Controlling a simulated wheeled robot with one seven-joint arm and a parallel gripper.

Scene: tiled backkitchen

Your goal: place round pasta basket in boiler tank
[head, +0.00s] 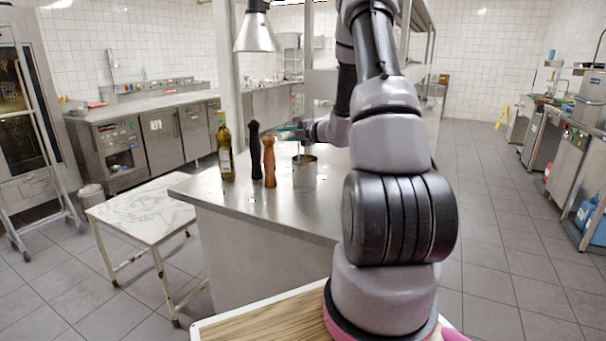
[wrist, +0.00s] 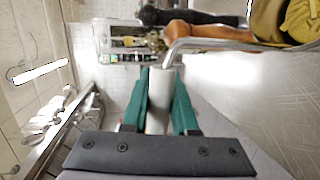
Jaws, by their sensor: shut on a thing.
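The round pasta basket (head: 304,174) is a metal cylinder at the counter, just right of the brown grinder. I cannot tell whether its base touches the counter. My gripper (head: 289,132) is above and behind it, partly hidden by my arm. In the wrist view, the green fingers of my gripper (wrist: 161,82) are shut on the basket's pale handle (wrist: 158,98). A bent metal rod (wrist: 225,44) runs from the handle to the upper right. I cannot pick out the boiler tank with certainty in either view.
A bottle (head: 225,150), a black grinder (head: 255,152) and a brown grinder (head: 269,162) stand close left of the basket on the steel counter (head: 225,195). A white-topped table (head: 145,212) stands at left. The tiled floor at right (head: 500,220) is clear.

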